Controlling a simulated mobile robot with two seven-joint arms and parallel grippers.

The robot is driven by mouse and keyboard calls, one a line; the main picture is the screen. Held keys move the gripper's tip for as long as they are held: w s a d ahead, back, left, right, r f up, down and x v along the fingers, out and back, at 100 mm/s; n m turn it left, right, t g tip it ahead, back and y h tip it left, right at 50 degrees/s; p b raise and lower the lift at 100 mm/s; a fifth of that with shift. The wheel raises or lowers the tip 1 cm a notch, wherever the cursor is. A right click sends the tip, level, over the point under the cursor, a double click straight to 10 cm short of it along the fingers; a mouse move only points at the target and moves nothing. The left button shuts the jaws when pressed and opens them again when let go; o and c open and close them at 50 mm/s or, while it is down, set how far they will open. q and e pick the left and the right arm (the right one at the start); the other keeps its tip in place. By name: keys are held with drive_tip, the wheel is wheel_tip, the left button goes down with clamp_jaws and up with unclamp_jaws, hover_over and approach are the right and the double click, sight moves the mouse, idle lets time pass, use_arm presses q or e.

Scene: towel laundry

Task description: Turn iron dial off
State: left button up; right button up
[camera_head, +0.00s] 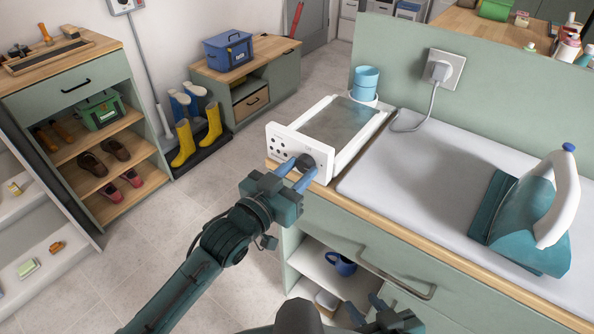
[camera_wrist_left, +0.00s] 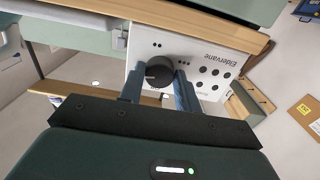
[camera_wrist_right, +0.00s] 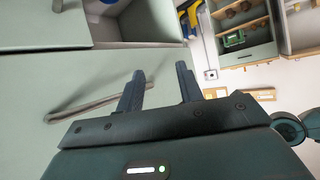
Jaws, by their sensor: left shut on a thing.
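The iron dial is a round black knob (camera_wrist_left: 159,74) with a pale mark, on a white control panel (camera_head: 291,149) at the front of the ironing station. My left gripper (camera_head: 294,174) has its fingers on both sides of the knob and is shut on it; the left wrist view shows this too. The teal iron (camera_head: 527,215) with a white handle stands at the right of the worktop. My right gripper (camera_wrist_right: 158,88) is open and empty, low in front of the cabinet; it also shows at the bottom of the head view (camera_head: 370,308).
A drawer handle (camera_head: 397,275) sticks out below the worktop, near my right gripper. A cord runs to the wall socket (camera_head: 440,71). The grey worktop (camera_head: 430,165) is mostly clear.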

drive_tip(key=shift+r, duration=0.15)
use_arm(q)
drive_tip(key=shift+r+n+p, duration=0.15)
drive_tip(key=shift+n+p, duration=0.65)
drive_tip(key=shift+n, duration=0.1)
drive_tip(key=shift+n+p, duration=0.3)
drive_tip(key=shift+n, duration=0.1)
drive_tip(key=n+p, duration=0.1)
drive_tip(key=n, duration=0.1)
drive_tip(key=shift+n+p, duration=0.65)
drive_tip(key=shift+n, duration=0.55)
drive_tip(key=n, duration=0.2)
drive_tip(key=shift+d+n+p, duration=0.1)
drive_tip(key=shift+n+p, duration=0.3)
drive_tip(key=shift+n, duration=3.1)
use_arm(e)
drive_tip(key=shift+s+d+r+g+h, duration=0.2)
drive_tip(key=shift+d+r+h, duration=0.1)
drive_tip(key=shift+d, duration=0.15)
drive_tip(key=shift+s+d+r+g+h, duration=0.1)
drive_tip(key=shift+s+d+r+h, duration=0.15)
drive_tip(key=shift+d, duration=0.2)
drive_tip(key=shift+w, duration=0.1)
